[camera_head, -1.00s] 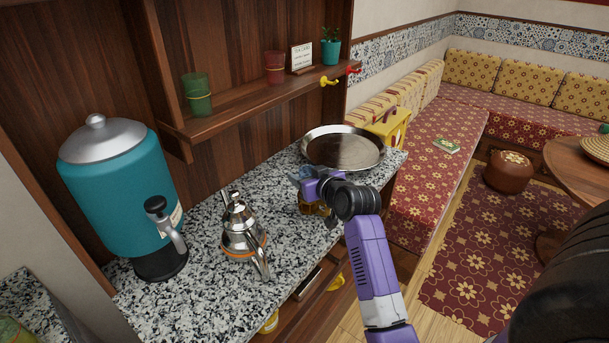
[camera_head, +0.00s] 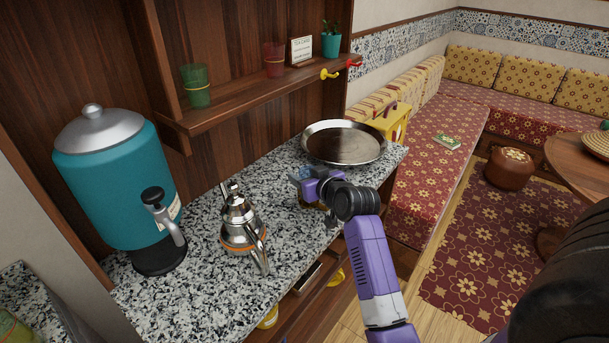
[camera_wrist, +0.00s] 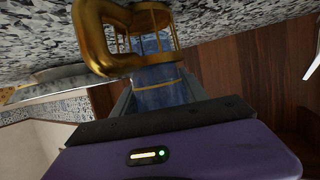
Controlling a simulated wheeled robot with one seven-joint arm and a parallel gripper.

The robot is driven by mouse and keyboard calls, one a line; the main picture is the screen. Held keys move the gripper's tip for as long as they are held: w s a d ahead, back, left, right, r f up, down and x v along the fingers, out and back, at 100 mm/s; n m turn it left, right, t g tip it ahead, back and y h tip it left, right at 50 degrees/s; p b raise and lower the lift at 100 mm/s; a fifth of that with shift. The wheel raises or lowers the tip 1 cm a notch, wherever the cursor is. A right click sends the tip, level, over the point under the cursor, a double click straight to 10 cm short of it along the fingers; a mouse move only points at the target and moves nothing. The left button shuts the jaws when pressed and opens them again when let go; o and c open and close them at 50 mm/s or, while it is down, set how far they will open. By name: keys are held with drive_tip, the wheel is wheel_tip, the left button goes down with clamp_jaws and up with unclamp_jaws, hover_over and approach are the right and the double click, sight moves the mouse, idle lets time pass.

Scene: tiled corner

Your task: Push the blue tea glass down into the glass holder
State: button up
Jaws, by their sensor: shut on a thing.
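In the head view my gripper (camera_head: 306,183) points down over the counter's front right part. In the wrist view the gripper fingers (camera_wrist: 162,100) are shut on the blue tea glass (camera_wrist: 160,92). In the head view my gripper hides the glass and most of the holder.
A silver teapot (camera_head: 240,222) stands left of my gripper on the granite counter (camera_head: 205,285). A round metal tray (camera_head: 344,128) lies behind it. A teal urn (camera_head: 115,185) is at the left. A wooden shelf (camera_head: 235,103) with green (camera_head: 196,88) and red (camera_head: 274,60) glasses hangs above.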

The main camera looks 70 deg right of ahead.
drive_tip(key=shift+f+b, duration=0.55)
drive_tip(key=shift+f, duration=0.4)
drive_tip(key=o, duration=1.5)
drive_tip(key=shift+v, duration=3.9)
drive_tip(key=shift+s, duration=0.1)
